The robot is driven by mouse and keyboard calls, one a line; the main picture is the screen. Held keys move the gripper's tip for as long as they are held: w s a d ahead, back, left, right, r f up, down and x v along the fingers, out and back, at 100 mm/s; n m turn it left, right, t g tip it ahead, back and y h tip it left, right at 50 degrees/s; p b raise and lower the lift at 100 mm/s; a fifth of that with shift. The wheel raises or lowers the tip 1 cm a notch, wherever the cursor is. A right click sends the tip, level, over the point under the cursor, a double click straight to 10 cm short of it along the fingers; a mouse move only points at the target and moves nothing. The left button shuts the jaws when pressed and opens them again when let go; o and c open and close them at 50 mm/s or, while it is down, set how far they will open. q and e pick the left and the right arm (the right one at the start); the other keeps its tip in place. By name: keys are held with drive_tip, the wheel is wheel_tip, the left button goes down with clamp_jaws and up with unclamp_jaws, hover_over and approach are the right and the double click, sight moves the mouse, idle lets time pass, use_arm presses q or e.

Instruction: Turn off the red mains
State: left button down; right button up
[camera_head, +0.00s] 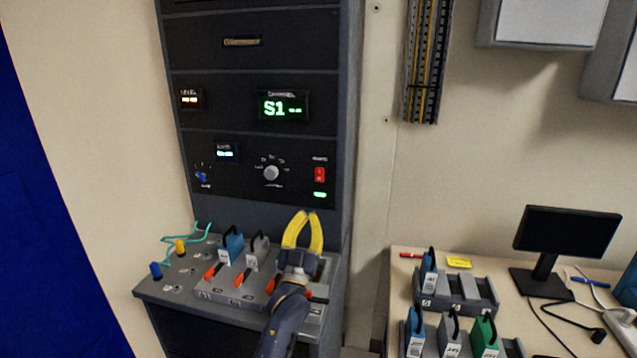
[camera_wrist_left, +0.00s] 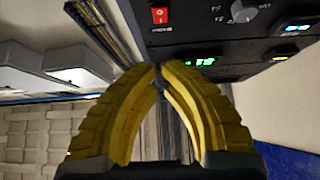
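The red mains switch (camera_head: 319,174) is a small red rocker at the right of the lower black rack panel. A lit green indicator (camera_head: 320,194) is just below it. In the left wrist view the red switch (camera_wrist_left: 159,15) shows at the top, beyond the fingertips. My left gripper (camera_head: 308,214) has yellow fingers pointing up, below the switch and apart from it in the picture. In the wrist view its fingertips (camera_wrist_left: 157,67) come together with nothing between them. My right gripper is in neither view.
A round grey knob (camera_head: 271,173) and a blue knob (camera_head: 201,176) are on the same panel. Below, a sloping shelf (camera_head: 160,291) carries blue and grey handled plugs and orange levers close to my left arm. A bench with a monitor (camera_head: 567,232) stands at right.

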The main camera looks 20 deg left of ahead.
use_arm(q)
drive_tip(key=shift+r, duration=0.1)
approach(321, 169)
wheel_tip(321, 169, up, 4)
drive_tip(key=shift+w+f, duration=0.2)
drive_tip(key=shift+w, duration=1.95)
drive_tip(key=shift+w+a, duration=0.1)
